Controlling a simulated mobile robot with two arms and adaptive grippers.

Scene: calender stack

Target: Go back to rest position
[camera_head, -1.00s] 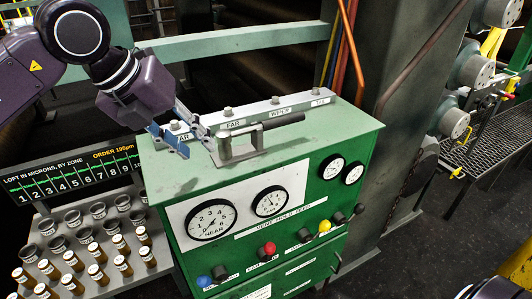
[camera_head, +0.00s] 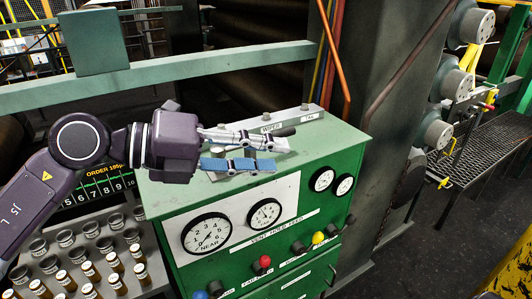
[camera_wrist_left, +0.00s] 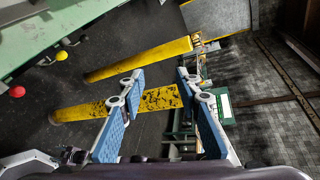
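My left gripper (camera_head: 272,153) reaches in from the left in the head view, its fingers pointing right above the top of the green control cabinet (camera_head: 340,143). Its two blue-padded fingers are apart with nothing between them. The left wrist view also shows the open fingers (camera_wrist_left: 160,88), with floor and yellow posts beyond. My gripper hides most of the clamp on the cabinet top; the end of its black handle (camera_head: 285,132) shows just behind the fingers. My right gripper is not in view.
The cabinet front has gauges (camera_head: 207,234) and red (camera_head: 265,262), yellow (camera_head: 318,237) and blue knobs. A rack of brown vials (camera_head: 115,262) stands at lower left, below a dark display (camera_head: 100,190). A green rail (camera_head: 230,62) runs behind. Dark floor lies at right.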

